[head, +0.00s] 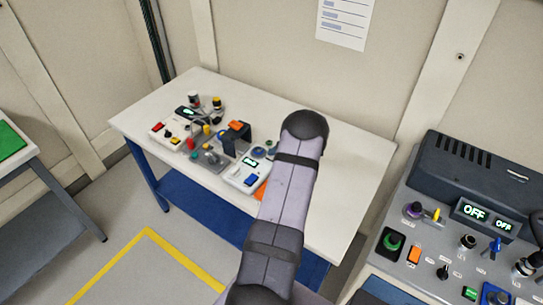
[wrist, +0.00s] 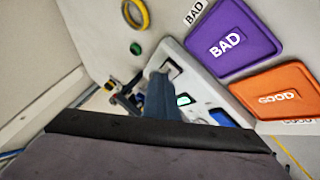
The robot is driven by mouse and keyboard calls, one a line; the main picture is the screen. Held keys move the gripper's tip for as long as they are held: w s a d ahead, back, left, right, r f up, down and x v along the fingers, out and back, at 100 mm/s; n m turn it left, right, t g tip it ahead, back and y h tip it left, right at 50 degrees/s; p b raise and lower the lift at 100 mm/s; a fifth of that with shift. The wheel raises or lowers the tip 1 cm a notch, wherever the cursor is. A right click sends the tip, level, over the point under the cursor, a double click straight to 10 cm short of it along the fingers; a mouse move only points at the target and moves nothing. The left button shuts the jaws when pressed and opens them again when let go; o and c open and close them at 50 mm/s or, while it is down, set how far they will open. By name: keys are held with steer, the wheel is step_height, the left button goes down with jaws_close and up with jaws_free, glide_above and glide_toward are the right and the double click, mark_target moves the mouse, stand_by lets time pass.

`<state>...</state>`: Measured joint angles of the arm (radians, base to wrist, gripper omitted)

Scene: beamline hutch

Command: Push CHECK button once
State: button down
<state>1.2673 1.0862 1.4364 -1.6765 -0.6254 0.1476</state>
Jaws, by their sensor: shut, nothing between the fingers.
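The white device (head: 244,177) stands on the light table and has a small lit green display (head: 250,162) and a blue button (head: 251,180). I cannot read a CHECK label on it. In the wrist view the display (wrist: 183,99) and the blue button (wrist: 222,118) show beyond my gripper. My gripper (wrist: 160,80) is shut and empty; its dark fingers stand in front of the device, left of the display. I cannot tell its height above the device. In the head view my arm hides the gripper.
A purple BAD tray (wrist: 232,38) and an orange GOOD tray (wrist: 277,91) lie beside the device. A yellow ring (wrist: 143,14) and a green ring (wrist: 136,48) lie farther off. A red-buttoned box (head: 158,127) stands left on the table (head: 352,150). A grey control console (head: 425,255) stands at right.

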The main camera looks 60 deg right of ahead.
steer(key=shift+r, duration=0.1)
steer(key=shift+r+p, duration=0.75)
steer(key=shift+p, duration=0.1)
steer(key=shift+r, duration=0.15)
step_height(320, 180, up, 5)
steer(key=p, duration=0.4)
steer(key=shift+p, duration=0.35)
stand_by(0.4)
